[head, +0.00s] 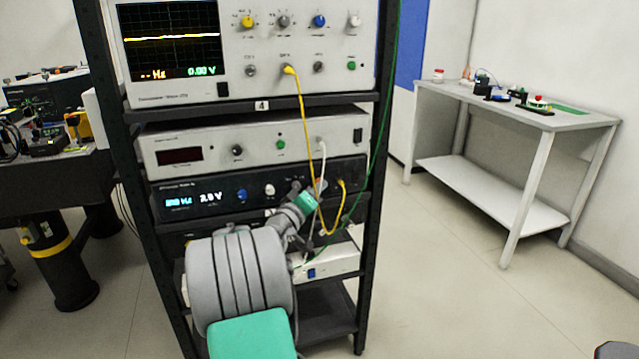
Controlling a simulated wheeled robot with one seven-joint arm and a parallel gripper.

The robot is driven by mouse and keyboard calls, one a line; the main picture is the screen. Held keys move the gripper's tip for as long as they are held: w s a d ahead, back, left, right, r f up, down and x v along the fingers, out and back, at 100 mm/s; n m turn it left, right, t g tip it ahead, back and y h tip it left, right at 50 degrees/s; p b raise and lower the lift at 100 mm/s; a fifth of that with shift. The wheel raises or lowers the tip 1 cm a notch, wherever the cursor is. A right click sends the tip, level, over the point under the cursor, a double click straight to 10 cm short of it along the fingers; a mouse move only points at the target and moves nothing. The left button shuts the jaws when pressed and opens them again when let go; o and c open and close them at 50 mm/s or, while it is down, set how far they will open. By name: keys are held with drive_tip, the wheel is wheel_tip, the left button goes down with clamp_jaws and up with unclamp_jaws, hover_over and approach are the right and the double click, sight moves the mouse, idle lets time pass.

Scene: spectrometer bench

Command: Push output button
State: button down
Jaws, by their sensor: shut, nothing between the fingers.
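The black generator (221,199) in the rack has a lit blue display reading "2.0 V", a blue knob (242,195) and a white knob (270,190). My gripper (297,187) is at the right half of its front panel. It is shut and empty, small in the picture and partly covered by my own wrist. I cannot tell whether it touches the panel. I cannot make out the output button; my gripper and wrist hide part of that panel area. A yellow cable plug (341,184) sits at the panel's right.
An oscilloscope (170,90) with a yellow trace and a grey unit (220,154) are above. Yellow, white and green cables hang close to my wrist. A white box (335,262) is below. A side table (570,122) stands right, with clear floor between.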

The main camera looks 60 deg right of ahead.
drive_tip(key=shift+a, duration=0.1)
drive_tip(key=shift+s+a, duration=0.25)
drive_tip(key=shift+s, duration=0.1)
drive_tip(key=s+a, duration=0.4)
drive_tip(key=shift+a+b, duration=0.15)
drive_tip(key=shift+b, duration=0.25)
drive_tip(key=shift+s, duration=0.1)
